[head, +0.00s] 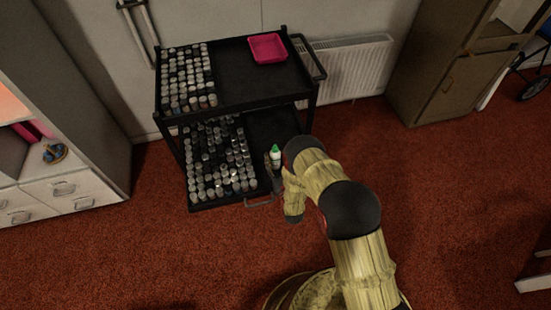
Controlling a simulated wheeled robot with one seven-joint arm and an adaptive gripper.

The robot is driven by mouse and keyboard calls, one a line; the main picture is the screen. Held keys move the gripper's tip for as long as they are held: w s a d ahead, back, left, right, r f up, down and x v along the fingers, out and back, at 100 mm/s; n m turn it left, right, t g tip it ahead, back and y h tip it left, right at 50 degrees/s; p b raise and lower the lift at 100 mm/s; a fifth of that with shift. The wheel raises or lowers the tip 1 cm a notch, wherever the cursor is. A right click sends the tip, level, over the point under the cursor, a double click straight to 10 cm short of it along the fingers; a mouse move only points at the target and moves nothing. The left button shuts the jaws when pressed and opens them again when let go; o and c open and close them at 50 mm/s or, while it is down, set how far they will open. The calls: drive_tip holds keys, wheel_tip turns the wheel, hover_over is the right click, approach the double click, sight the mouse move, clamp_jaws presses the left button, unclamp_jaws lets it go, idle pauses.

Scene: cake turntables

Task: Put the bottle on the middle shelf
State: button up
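A small white bottle with a green cap (275,158) is upright at the right part of the black cart's lower visible shelf (261,128). I cannot tell whether it stands on that shelf or is held just above it. My gripper (273,174) is a dark shape right at the bottle, at the shelf's front right. My arm comes in from the lower right and hides part of the gripper and the shelf's right side. The fingers are too small and dark to show whether they are closed on the bottle. Any shelf below this one is hidden.
Many small pots fill the left of the top shelf (235,75) and of the lower shelf. A pink tray (267,48) sits at the top shelf's back right. A radiator (345,65) stands behind; a white drawer unit (62,195) is left. Red carpet in front is clear.

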drive_tip(key=shift+o, duration=0.3)
drive_tip(key=shift+r, duration=0.2)
drive_tip(key=p+v, duration=0.3)
drive_tip(key=v, duration=0.8)
drive_tip(key=shift+s+p, duration=0.1)
drive_tip(key=shift+p, duration=0.2)
drive_tip(key=shift+s+d, duration=0.15)
drive_tip(key=shift+s, duration=0.25)
